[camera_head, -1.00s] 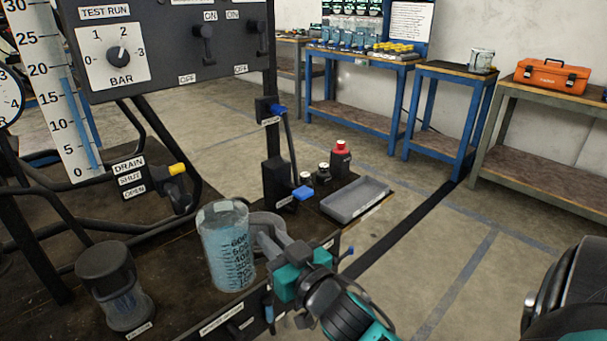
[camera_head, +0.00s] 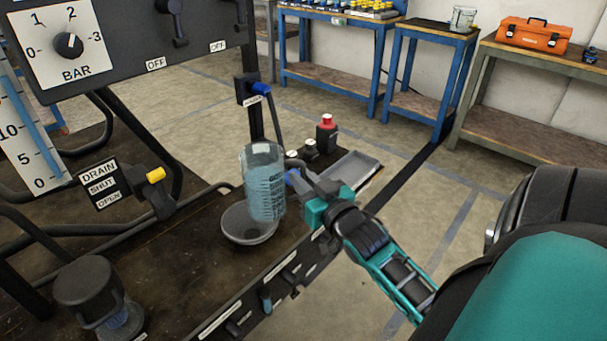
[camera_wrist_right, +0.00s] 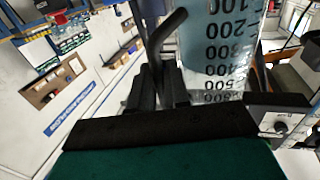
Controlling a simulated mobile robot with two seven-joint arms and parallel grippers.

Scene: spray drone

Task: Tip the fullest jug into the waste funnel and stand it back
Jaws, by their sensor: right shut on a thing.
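A clear jug (camera_head: 264,190) with dark markings and bluish liquid stands out in the head view, close to upright with a slight lean. My right gripper (camera_head: 296,180) is shut on it from the right side; the exact grip is hard to see. The jug's marked wall (camera_wrist_right: 228,50) also fills the upper middle of the right wrist view, beside the dark fingers (camera_wrist_right: 160,88). No other jug is clear. My left gripper is out of view.
A dark-lidded jar (camera_head: 90,282) stands at the bench's lower left. The drain valve with a yellow handle (camera_head: 156,175) is left of the jug. A grey tray (camera_head: 350,172) and a red-capped bottle (camera_head: 326,132) lie beyond the gripper. The bench top (camera_head: 185,265) is bare in front of the funnel.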

